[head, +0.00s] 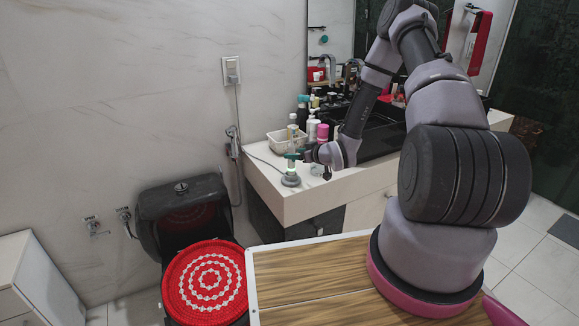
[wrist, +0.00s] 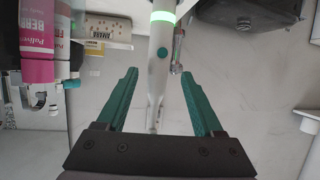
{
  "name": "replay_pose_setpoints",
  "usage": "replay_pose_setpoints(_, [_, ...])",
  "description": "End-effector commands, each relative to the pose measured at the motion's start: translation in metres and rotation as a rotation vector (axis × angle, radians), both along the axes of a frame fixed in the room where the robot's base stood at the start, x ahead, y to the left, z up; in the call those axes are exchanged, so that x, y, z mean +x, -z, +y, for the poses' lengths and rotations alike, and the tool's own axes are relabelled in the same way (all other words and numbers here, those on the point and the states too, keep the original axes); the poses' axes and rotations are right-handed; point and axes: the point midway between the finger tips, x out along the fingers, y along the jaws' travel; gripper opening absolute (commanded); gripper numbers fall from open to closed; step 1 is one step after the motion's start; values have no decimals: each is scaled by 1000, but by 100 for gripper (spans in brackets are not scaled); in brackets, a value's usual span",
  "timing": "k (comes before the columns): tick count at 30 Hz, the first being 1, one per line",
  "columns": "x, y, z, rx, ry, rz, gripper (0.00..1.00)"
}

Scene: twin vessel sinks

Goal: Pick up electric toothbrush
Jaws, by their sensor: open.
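The electric toothbrush (wrist: 159,50) is white with a glowing green ring and a teal button. In the wrist view it runs down the middle, between my gripper's two teal fingers (wrist: 158,76), with a gap on each side. My gripper is open and not closed on it. In the head view the toothbrush (head: 291,169) stands upright on a round grey base (head: 291,181) near the counter's left front corner. My gripper (head: 292,156) reaches it from the right, at its upper part. The fingers partly hide the toothbrush there.
Pink and white bottles (head: 322,132) and a white basket (head: 280,140) stand behind on the counter (head: 285,207). A pink bottle (wrist: 37,40) shows at left in the wrist view. A toilet with a red cover (head: 205,280) stands at lower left.

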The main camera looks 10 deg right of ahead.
Motion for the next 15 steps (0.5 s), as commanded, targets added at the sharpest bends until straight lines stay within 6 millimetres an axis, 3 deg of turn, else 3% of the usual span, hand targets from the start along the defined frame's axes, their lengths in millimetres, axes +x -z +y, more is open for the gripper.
replay_pose_setpoints(8, [21, 10, 10, 0, 0, 1, 69])
replay_pose_setpoints(15, [50, 24, 24, -1, 0, 0, 69])
